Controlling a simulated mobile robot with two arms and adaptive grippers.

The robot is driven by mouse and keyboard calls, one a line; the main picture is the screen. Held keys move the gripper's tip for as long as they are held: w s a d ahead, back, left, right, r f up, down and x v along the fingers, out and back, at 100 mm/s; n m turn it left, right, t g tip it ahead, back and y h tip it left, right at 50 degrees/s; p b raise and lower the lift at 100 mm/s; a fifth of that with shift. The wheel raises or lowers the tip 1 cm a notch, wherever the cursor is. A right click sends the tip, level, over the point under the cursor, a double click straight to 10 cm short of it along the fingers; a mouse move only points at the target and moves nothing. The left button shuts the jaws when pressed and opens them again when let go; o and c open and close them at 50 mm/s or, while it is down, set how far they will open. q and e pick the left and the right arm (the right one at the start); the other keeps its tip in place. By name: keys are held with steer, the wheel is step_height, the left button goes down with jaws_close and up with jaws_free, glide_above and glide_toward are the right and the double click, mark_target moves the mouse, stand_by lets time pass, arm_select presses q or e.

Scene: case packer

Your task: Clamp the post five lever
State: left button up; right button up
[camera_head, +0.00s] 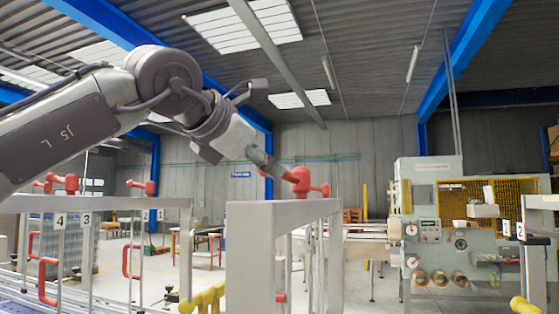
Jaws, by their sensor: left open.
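A red lever (303,182) with a knobbed end sits on top of the pale grey post frame (254,255) in the middle of the view. No number shows on this post. My left arm reaches in from the upper left, and my left gripper (264,163) is just left of the red lever, pointing down and right at it. The gripper is open; its fingers are small and dark, and whether they touch the lever I cannot tell. My right gripper is not in view.
More red levers (63,183) top the frame at left, with number plates 4 (60,221) and 3 (87,219). Yellow handles (205,299) show at the bottom. A grey-green machine (430,185) stands at right, behind a post (536,265) with a 2 plate.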

mark_target(286, 180)
arm_select(q)
steer(key=p+x, duration=0.1)
steer(key=x, duration=0.4)
steer(key=shift+r+p, duration=0.15)
steer(key=shift+p, duration=0.2)
steer(key=shift+w+d, duration=0.15)
steer(key=shift+w+f, duration=0.1)
steer(key=shift+f, duration=0.1)
steer(key=shift+c, duration=0.9)
steer(key=c, duration=0.5)
jaws_close()
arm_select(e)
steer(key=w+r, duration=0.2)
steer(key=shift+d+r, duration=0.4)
